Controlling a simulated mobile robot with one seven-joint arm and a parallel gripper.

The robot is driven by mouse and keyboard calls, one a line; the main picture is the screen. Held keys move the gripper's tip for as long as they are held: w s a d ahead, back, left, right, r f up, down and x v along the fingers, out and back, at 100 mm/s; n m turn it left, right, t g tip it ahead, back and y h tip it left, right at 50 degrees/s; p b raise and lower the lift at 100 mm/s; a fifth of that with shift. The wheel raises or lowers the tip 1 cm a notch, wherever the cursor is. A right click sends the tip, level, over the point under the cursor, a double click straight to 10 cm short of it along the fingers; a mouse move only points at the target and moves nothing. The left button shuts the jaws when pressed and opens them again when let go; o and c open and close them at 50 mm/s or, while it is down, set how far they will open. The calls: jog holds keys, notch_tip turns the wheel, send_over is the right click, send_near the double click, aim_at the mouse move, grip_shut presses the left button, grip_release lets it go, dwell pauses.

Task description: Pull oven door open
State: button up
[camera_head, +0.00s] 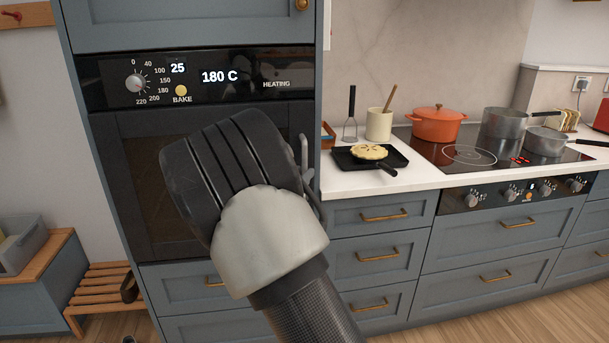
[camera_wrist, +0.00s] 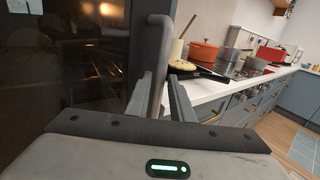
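The built-in oven's dark door (camera_head: 140,160) looks shut and flush with the cabinet; my gripper and wrist hide much of it. In the wrist view, the glass (camera_wrist: 85,50) fills the left side, with warm light and racks behind it. The dark grey door handle (camera_wrist: 160,45) stands upright at the door's right side. My gripper (camera_wrist: 162,82) reaches it, with the handle between the two fingers. The left finger is very close to the bar or touching it; a narrow gap seems to show at the right finger. In the head view, the fingertips are largely hidden behind my gripper body (camera_head: 225,165).
The oven panel (camera_head: 220,77) reads 180 C, 25 and HEATING. Right of the oven, the white counter (camera_head: 345,185) holds a pie (camera_head: 369,152) on a dark pan, an orange pot (camera_head: 437,125) and grey pans. A low wooden rack (camera_head: 100,290) stands at lower left.

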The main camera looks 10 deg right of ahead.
jog(key=shift+x, duration=1.2)
grip_shut()
